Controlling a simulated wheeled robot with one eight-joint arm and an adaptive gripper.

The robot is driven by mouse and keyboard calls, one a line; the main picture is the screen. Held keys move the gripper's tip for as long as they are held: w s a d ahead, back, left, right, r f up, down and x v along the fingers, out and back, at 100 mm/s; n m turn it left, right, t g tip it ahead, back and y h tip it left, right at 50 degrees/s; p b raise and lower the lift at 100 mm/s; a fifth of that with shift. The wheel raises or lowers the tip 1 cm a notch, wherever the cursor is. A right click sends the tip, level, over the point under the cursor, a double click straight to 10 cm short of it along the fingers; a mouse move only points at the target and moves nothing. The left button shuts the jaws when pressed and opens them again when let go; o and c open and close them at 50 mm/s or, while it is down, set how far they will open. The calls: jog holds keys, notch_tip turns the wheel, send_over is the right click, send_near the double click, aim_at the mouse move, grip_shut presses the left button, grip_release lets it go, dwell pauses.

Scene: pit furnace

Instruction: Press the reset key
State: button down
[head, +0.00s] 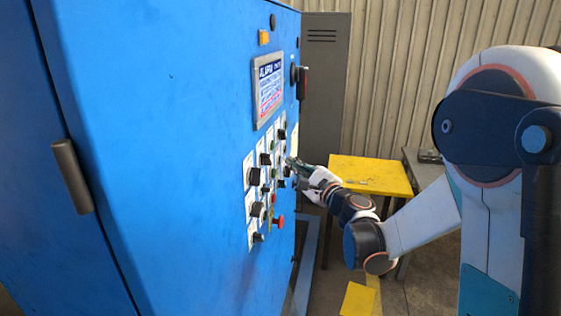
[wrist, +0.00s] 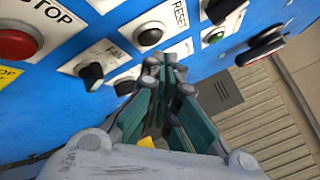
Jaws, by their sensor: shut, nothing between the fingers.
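The reset key (wrist: 150,36) is a round black button on a white plate marked RESET, on the blue cabinet's panel in the wrist view. My gripper (wrist: 164,62) is shut and empty, its fingertips pointing at the panel just below and right of that key in the picture. I cannot tell whether the tips touch the panel. In the head view my gripper (head: 291,163) is close against the right part of the control panel, among the buttons. The reset key cannot be picked out there.
The blue cabinet (head: 170,130) fills the left, with a display (head: 268,88) above the buttons. A red STOP button (wrist: 16,44) and black selector knobs (wrist: 91,76) are near the key. A yellow table (head: 372,175) stands behind my arm.

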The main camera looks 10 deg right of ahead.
jog(key=shift+a, duration=0.1)
jog(key=shift+w+a, duration=0.15)
jog(key=shift+a, duration=0.2)
jog(key=shift+w+a+b, duration=0.2)
jog(key=shift+a+b, duration=0.1)
jog(key=shift+a, duration=0.1)
dwell(0.7)
jog(key=shift+d, duration=0.15)
dwell(0.3)
jog(key=shift+s+d, duration=0.35)
jog(key=shift+d, duration=0.3)
jog(key=d, duration=0.1)
jog(key=s+d, duration=0.1)
jog(key=d, duration=0.1)
jog(key=s+d+b, duration=0.1)
jog(key=shift+d, duration=0.35)
dwell(0.5)
